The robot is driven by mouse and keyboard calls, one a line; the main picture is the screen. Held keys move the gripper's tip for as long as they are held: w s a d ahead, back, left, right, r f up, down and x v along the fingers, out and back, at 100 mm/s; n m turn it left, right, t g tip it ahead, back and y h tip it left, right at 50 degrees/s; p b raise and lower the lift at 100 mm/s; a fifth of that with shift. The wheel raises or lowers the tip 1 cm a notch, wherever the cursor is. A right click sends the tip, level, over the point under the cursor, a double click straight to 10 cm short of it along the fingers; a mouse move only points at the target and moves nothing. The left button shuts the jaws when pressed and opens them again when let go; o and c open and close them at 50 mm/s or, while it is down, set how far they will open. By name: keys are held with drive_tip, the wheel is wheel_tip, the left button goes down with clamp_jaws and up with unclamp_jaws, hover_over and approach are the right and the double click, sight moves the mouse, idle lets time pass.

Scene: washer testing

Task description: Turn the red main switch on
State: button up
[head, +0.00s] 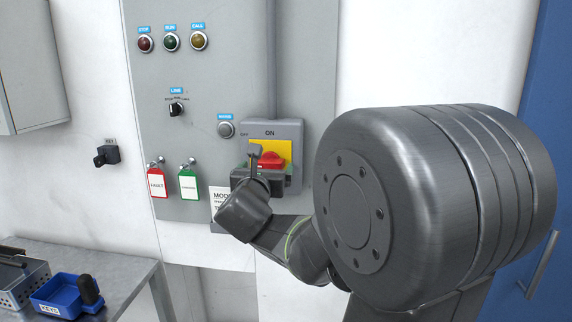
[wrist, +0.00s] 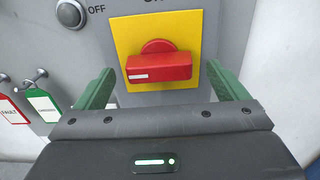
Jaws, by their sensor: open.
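The red main switch (head: 272,160) sits on a yellow plate (wrist: 189,33) on a grey box on the wall panel. In the wrist view the red handle (wrist: 158,70) lies horizontal, with its white mark at the left end, on the side of the OFF label (wrist: 96,37). The ON label (head: 270,132) is above the plate in the head view. My gripper (wrist: 160,76) is open and faces the switch. Its green fingers stand to the left and right of the handle, with gaps on both sides. In the head view my gripper partly covers the switch box.
A red tag (head: 157,183) and a green tag (head: 189,185) hang left of the switch box. Buttons, lamps and a black LINE selector (head: 176,109) are higher on the panel. A bench (head: 125,275) with a blue KEYS bin (head: 62,298) stands at lower left.

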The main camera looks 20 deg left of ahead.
drive_tip(key=shift+w+r, duration=0.1)
drive_tip(key=shift+w, duration=0.5)
drive_tip(key=shift+w+a, duration=0.25)
drive_tip(key=shift+w, duration=0.05)
drive_tip(key=c, duration=1)
